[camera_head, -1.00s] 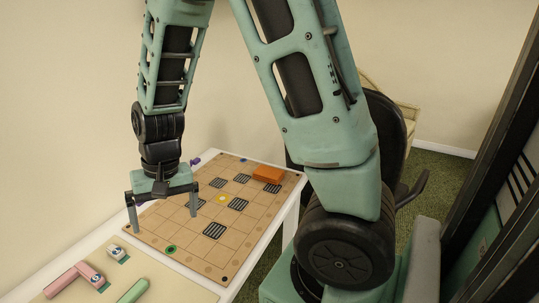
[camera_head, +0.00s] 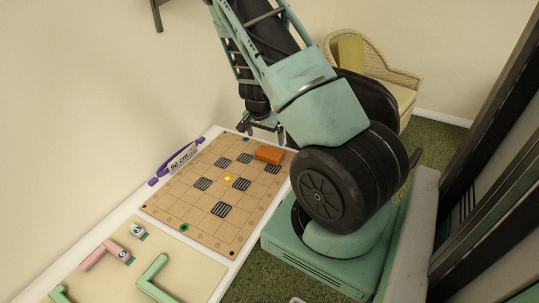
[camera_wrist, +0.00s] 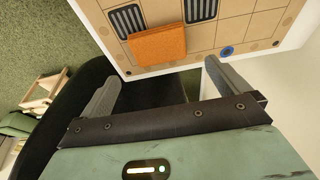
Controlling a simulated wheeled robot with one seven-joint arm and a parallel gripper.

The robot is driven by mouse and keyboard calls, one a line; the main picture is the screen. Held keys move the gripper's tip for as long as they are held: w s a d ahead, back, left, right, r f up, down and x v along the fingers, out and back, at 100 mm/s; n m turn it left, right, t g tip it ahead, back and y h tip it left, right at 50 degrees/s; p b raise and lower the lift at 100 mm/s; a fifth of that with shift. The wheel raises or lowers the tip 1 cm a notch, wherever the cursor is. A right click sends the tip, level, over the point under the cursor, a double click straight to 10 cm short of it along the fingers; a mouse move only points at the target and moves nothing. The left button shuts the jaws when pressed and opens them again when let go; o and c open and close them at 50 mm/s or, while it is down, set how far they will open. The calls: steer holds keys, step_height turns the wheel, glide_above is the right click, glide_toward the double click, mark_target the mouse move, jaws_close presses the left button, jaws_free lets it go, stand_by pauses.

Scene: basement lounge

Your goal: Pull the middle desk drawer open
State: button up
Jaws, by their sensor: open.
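The white desk (camera_head: 212,133) runs along the wall in the head view, seen from above. Its drawers, including the middle one, cannot be made out in any view. My gripper (camera_head: 264,131) is at the far end of the desk, partly behind my arm, beside an orange block (camera_head: 269,154). In the wrist view my gripper (camera_wrist: 161,76) is open, its two fingers wide apart with nothing held. The fingers point at the desk edge, and a dark area lies between them. The orange block (camera_wrist: 157,46) is just beyond that edge.
A gridded board (camera_head: 205,211) with dark hatched tiles covers much of the desktop. A purple-handled item marked 96 cm (camera_head: 180,160) lies by the wall. Pink (camera_head: 98,254) and green (camera_head: 153,270) pieces lie nearer.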

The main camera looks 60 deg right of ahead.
mark_target(269, 152)
steer(key=x, duration=0.3)
steer(key=shift+f, duration=0.35)
steer(key=shift+p+x, duration=0.75)
steer(key=shift+x, duration=2)
steer(key=shift+d, duration=0.15)
steer(key=c, duration=0.8)
steer(key=shift+r, duration=0.1)
